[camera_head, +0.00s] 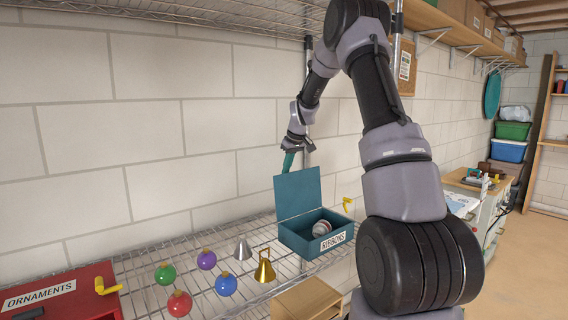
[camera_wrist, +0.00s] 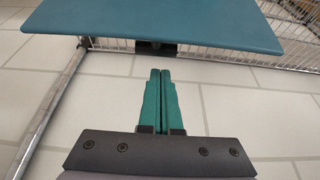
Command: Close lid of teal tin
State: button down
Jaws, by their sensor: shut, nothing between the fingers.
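The teal tin (camera_head: 308,242), labelled RIBBONS, stands on the wire shelf with its lid (camera_head: 298,192) raised upright at the back. A striped ball (camera_head: 321,229) shows inside it. My gripper (camera_head: 287,168) is above and behind the lid, near the wall, with its fingers pointing down; I cannot tell from the head view whether they touch it. In the wrist view the lid (camera_wrist: 150,27) spans the top, and my shut, empty green fingers (camera_wrist: 160,75) point toward it with a visible gap.
A shelf post (camera_head: 307,100) stands close beside my gripper. Another wire shelf (camera_head: 230,12) hangs above.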

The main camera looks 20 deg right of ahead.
jog(key=shift+s+d+f, duration=0.15)
jog(key=shift+s, duration=0.4)
jog(key=shift+s, duration=0.1)
